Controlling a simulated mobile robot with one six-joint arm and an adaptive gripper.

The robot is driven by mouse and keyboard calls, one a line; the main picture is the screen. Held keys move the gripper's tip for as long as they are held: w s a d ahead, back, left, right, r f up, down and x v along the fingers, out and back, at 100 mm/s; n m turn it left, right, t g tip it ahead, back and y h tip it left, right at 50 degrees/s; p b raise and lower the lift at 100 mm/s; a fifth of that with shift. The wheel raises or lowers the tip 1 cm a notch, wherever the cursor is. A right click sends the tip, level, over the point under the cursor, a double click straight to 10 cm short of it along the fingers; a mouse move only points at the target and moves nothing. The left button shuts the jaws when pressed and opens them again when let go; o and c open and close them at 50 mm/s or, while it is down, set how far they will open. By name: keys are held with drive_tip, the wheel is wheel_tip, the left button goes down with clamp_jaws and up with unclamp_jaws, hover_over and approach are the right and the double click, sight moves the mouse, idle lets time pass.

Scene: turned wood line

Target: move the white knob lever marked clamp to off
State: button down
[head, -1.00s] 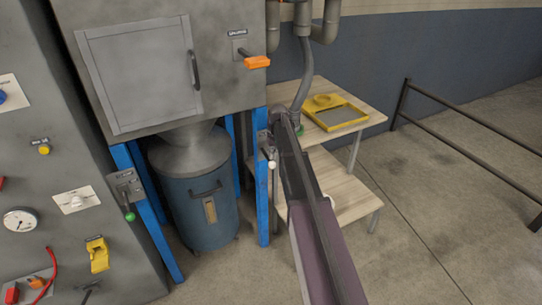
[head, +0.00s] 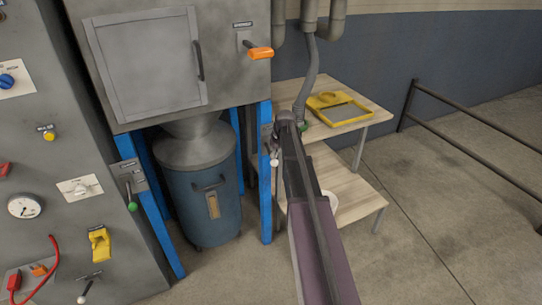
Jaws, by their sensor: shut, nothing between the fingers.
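A lever with a white knob (head: 275,162) hangs at the right blue post of the hopper machine, in the middle of the head view. Its label is not legible here, and its mounting is partly covered by my arm. My gripper (head: 275,144) is small and dark at the far end of my arm, close above the white knob. It is shut and holds nothing. I cannot tell whether it touches the lever. A second lever with a white knob (head: 83,298) sits low on the left grey panel, its label also unreadable.
A green-knob lever (head: 132,206) is on the left blue post, and an orange-handled lever (head: 260,53) is above. A blue drum (head: 205,205) stands under the hopper. A wooden bench (head: 365,120) with a yellow tray (head: 342,113) is behind my arm. Open floor lies right.

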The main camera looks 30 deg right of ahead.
drive_tip(key=shift+f, duration=0.3)
drive_tip(key=shift+d, duration=0.15)
drive_tip(key=shift+r, duration=0.15)
drive_tip(key=shift+r+p, duration=0.7)
idle(0.4)
